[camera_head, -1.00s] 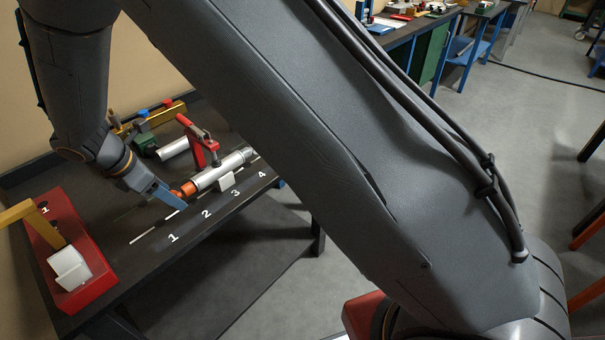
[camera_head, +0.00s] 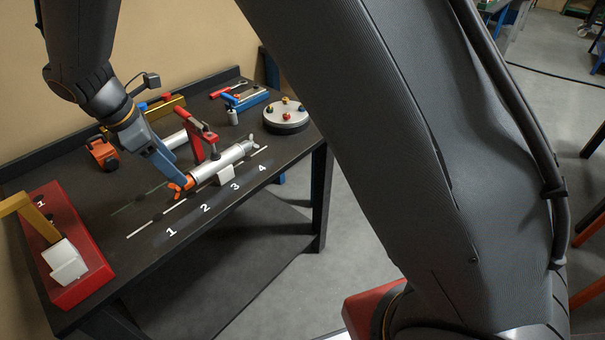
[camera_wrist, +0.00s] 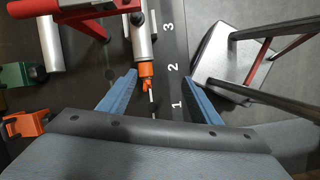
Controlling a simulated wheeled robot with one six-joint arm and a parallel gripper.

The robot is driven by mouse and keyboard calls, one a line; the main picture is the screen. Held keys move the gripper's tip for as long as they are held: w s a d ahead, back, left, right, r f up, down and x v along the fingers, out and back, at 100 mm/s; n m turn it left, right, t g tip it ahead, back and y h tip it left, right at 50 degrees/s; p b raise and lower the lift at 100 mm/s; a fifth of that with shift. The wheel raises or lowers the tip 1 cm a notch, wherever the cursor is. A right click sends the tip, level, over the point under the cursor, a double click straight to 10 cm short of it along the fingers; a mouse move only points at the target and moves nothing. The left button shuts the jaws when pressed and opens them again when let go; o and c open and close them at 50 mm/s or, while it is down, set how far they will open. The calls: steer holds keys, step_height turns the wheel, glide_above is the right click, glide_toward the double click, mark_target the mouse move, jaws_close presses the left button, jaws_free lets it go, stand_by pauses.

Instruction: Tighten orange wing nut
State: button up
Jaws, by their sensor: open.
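The orange wing nut (camera_head: 183,185) is at the near left end of a silver cylinder (camera_head: 222,163) lying on the dark bench. In the wrist view the wing nut (camera_wrist: 147,80) shows on the cylinder's end (camera_wrist: 141,40), with a thin rod beyond it. My gripper (camera_head: 179,178) has its blue fingers at the wing nut's end of the cylinder, partly overlapping it in the head view. In the wrist view my gripper (camera_wrist: 161,77) is open, one finger on each side of the wing nut, the left one nearer. Contact cannot be told.
White numbers 1 to 4 mark the bench (camera_head: 270,190) in front. A red box (camera_head: 75,235) with a white block is at left. A round grey disc (camera_head: 285,118) with coloured knobs and blue tools (camera_head: 247,100) lie behind.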

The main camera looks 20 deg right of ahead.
steer(key=s+d+m+y, duration=0.1)
steer(key=s+d+m, duration=0.2)
steer(key=d+m, duration=0.3)
steer(key=s+d+m+y, duration=0.1)
steer(key=s+d+m, duration=0.3)
steer(key=d, duration=0.8)
steer(key=s+d+f+m+y, duration=0.1)
steer(key=s+d+m, duration=0.3)
steer(key=d+m, duration=0.3)
steer(key=shift+d+m+g+b, duration=0.3)
steer(key=shift+d+b, duration=0.15)
steer(key=shift+d, duration=0.8)
steer(key=shift+c, duration=0.5)
